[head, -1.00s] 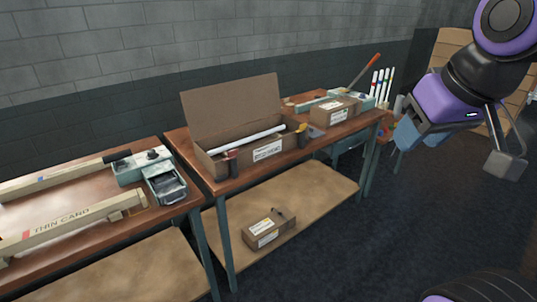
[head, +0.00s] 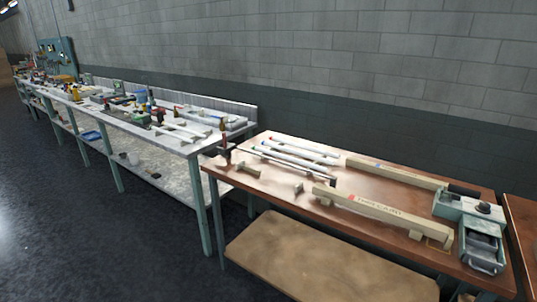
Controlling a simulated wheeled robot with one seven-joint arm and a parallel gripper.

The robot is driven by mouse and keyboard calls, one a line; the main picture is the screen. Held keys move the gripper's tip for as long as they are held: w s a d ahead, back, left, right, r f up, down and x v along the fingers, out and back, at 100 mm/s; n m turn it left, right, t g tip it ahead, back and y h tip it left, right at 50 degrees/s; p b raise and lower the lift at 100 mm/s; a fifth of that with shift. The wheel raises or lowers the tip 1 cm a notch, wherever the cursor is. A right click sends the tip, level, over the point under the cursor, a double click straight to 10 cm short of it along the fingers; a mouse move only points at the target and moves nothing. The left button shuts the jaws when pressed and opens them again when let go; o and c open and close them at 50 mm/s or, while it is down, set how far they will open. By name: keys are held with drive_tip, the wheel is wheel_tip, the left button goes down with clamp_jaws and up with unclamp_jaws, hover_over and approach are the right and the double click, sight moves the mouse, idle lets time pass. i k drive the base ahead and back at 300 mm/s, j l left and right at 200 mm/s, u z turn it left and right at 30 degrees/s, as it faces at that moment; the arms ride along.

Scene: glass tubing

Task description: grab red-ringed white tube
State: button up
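Several white tubes (head: 305,150) lie side by side on the near brown table, left of its middle. They are small here, and I cannot make out a red ring on any of them. More white tubes (head: 212,119) lie at the near end of the long pale bench to the left. A small reddish spot shows at their far end, but I cannot tell whether it is a ring. My gripper is out of view.
The long bench (head: 160,139) holds many small tools. Dark floor (head: 60,190) is open at left.

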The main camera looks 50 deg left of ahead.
sight(318, 151)
drive_tip(key=i+j+u, duration=0.15)
drive_tip(key=u, duration=0.3)
drive_tip(key=i+j+u, duration=0.2)
drive_tip(key=u, duration=0.25)
drive_tip(key=i+j+u, duration=0.25)
drive_tip(key=u, duration=0.15)
drive_tip(key=i+j+u, duration=0.1)
drive_tip(key=i, duration=0.45)
drive_tip(key=i+j+u, duration=0.15)
drive_tip(key=i, duration=0.4)
